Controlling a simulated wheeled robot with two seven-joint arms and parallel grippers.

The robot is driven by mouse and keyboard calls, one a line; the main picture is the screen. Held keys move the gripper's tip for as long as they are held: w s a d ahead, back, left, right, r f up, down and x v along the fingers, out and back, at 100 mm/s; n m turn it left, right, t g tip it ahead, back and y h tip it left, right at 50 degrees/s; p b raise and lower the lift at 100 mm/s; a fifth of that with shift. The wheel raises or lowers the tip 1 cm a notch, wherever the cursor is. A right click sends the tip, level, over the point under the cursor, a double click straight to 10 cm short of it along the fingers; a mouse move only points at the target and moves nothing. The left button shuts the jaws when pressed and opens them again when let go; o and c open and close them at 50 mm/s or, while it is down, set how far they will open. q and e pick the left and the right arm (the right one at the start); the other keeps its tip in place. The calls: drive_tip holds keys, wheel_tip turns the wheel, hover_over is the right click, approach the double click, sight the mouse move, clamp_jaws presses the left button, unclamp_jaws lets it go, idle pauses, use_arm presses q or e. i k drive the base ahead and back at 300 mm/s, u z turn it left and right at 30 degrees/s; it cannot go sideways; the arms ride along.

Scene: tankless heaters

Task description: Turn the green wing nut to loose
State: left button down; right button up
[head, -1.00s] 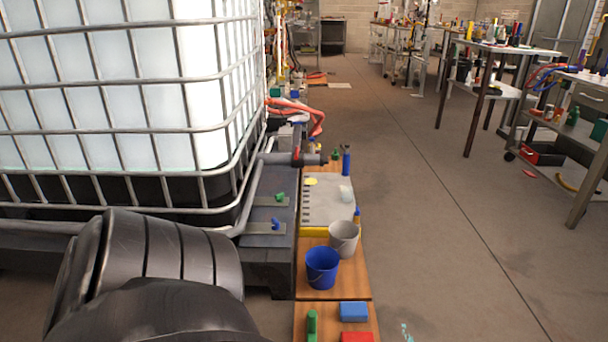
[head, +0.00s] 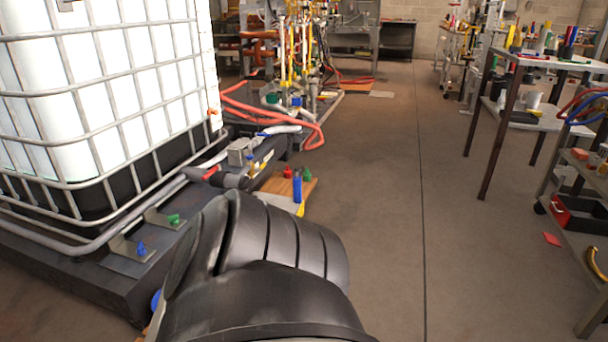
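A small green wing nut (head: 174,219) sits on a grey metal plate (head: 160,216) on the dark base at the foot of the large caged tank. A blue wing nut (head: 141,249) sits on a similar plate just in front of it. Both are too small to tell how far they are turned. A dark arm part of mine fills the bottom middle, to the right of the wing nuts. Neither of my grippers shows.
The caged white tank (head: 95,100) stands at the left. Its drain pipe has a red handle (head: 211,172). Red hoses (head: 270,112) lie behind. Workbenches (head: 545,58) stand at the right. The floor (head: 400,200) between is clear.

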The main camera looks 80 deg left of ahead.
sight(173, 219)
drive_tip(key=i, duration=0.35)
drive_tip(key=u, duration=2.25)
drive_tip(key=i, duration=2.5)
drive_tip(key=u, duration=3.8)
drive_tip(key=i, duration=0.5)
